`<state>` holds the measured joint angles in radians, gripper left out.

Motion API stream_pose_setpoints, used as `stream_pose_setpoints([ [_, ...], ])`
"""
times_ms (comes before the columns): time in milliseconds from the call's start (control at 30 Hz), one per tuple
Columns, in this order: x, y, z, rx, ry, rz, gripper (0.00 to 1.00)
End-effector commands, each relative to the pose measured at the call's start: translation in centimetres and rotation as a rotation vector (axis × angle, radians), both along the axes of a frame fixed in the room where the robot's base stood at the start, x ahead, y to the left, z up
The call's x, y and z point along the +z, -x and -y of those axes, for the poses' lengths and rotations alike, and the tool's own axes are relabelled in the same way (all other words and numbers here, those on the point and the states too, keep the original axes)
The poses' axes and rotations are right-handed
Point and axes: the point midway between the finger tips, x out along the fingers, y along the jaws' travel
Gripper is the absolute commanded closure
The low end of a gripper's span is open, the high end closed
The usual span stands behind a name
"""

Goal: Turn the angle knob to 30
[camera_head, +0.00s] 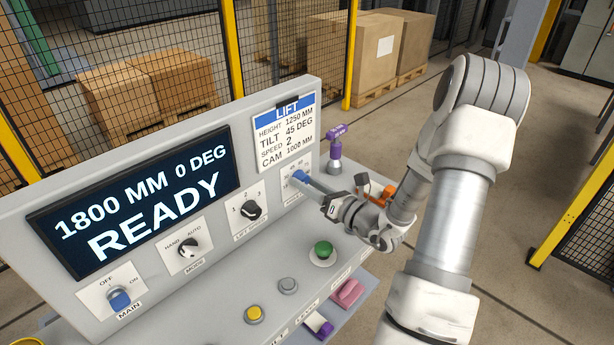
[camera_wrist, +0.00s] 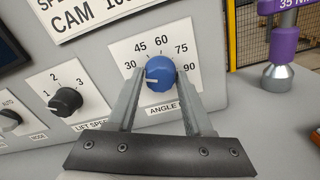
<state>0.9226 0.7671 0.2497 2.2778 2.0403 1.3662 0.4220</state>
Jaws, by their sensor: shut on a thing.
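The blue angle knob (camera_wrist: 160,72) is on the panel's front face, with marks 30, 45, 60, 75 and 90 around it on a white plate (camera_wrist: 123,48). The display (camera_head: 135,198) reads 1800 MM, 0 DEG, READY.
The black lift speed knob (camera_wrist: 66,100) is left of the angle knob. A purple-topped post (camera_head: 336,150) stands to the right. Green (camera_head: 323,249), grey (camera_head: 288,285) and yellow (camera_head: 254,313) buttons sit on the desk below. A card (camera_head: 286,130) reads tilt 45 deg.

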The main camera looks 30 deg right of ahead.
Motion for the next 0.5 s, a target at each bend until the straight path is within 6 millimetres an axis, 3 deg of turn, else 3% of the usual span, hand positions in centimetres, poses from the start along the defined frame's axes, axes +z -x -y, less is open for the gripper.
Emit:
stream_pose_setpoints([
  [500,-0.01,0.02,0.01,0.000,-0.117,-0.042,1.00],
])
